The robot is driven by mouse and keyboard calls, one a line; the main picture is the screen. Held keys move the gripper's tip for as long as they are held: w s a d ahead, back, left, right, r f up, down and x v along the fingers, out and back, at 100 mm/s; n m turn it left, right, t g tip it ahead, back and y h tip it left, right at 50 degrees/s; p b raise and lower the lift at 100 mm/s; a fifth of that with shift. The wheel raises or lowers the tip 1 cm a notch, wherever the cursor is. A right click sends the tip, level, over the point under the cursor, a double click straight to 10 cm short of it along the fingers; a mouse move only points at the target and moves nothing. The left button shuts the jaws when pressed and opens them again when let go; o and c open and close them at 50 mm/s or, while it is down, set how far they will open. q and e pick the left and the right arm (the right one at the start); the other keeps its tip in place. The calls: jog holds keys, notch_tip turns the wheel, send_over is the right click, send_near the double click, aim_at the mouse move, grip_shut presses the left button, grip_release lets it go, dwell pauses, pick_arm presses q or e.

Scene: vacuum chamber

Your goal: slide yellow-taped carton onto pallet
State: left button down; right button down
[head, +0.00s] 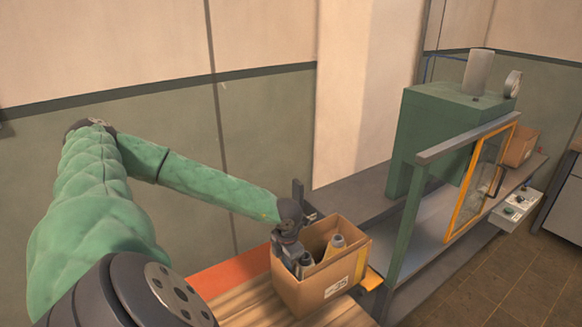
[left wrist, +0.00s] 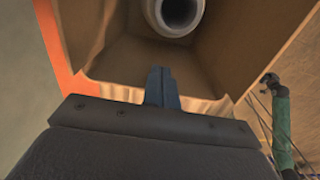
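An open brown carton (head: 312,291) with a pale label and a yellow strip at its right corner stands at the right end of a slatted wooden surface (head: 225,303), which looks like the pallet. The carton's underside is hidden, so I cannot tell how fully it rests there. Bottles (head: 335,243) stand inside. My left gripper (head: 291,252) is at the carton's left end. In the left wrist view its fingers (left wrist: 162,86) are together at the carton's near edge, with a bottle mouth (left wrist: 178,14) beyond. I see no cardboard between the fingers.
A green machine (head: 437,142) with a yellow-framed door (head: 480,185) stands on the right. Another carton (head: 520,147) lies behind it. An orange strip (head: 222,277) runs along the wall side of the slats.

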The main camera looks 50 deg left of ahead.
pick_arm(q)
jog(key=s+b, duration=0.3)
jog(key=s, duration=0.5)
jog(key=shift+s+a, duration=0.35)
jog(key=shift+s, duration=0.05)
dwell(0.7)
dwell(0.4)
jog(key=s+b, duration=0.5)
jog(key=s, duration=0.7)
jog(key=shift+a, duration=0.45)
dwell(1.0)
jog(key=shift+s, duration=0.1)
jog(key=shift+s+a+b, duration=0.1)
jog(key=shift+s+b, duration=0.7)
jog(key=shift+s, duration=0.35)
jog(key=shift+w, duration=0.2)
jog(key=shift+s+r+p, duration=0.2)
jog(key=shift+r+p, duration=0.15)
jog(key=shift+r, duration=0.5)
jog(key=shift+s+r+p, duration=0.2)
jog(key=shift+r+p, duration=0.2)
jog(key=shift+r, duration=0.45)
jog(key=shift+s+r+p, duration=0.2)
jog(key=shift+r+p, duration=0.15)
jog(key=shift+r, duration=0.5)
